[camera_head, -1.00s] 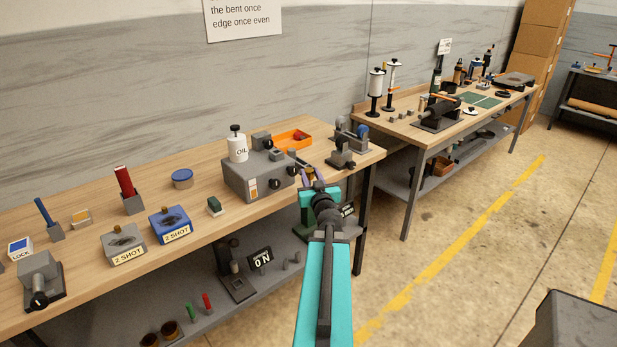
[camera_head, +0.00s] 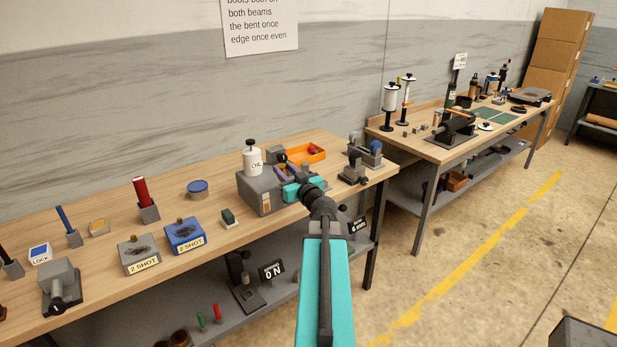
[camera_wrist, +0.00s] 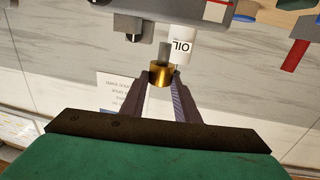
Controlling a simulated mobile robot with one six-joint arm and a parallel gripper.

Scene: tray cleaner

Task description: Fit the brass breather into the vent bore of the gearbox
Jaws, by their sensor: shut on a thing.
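The brass breather (camera_wrist: 160,74) is a short gold cylinder held between the fingertips of my gripper (camera_wrist: 160,80) in the wrist view. In the head view my gripper (camera_head: 281,170) reaches over the right part of a grey box that looks like the gearbox (camera_head: 254,193), and hides much of it. In the wrist view, which looks inverted, the grey gearbox (camera_wrist: 95,22) runs along the top, with a grey block (camera_wrist: 128,25) standing out from it close to the breather. The breather appears apart from the gearbox. I cannot make out the vent bore.
A white oil bottle (camera_head: 252,160) stands at the gearbox. An orange tray (camera_head: 318,156) lies behind my gripper, and a dark vise-like fixture (camera_head: 353,170) stands to the right. A small green block (camera_head: 229,218) and a blue box (camera_head: 185,236) stand left on the bench.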

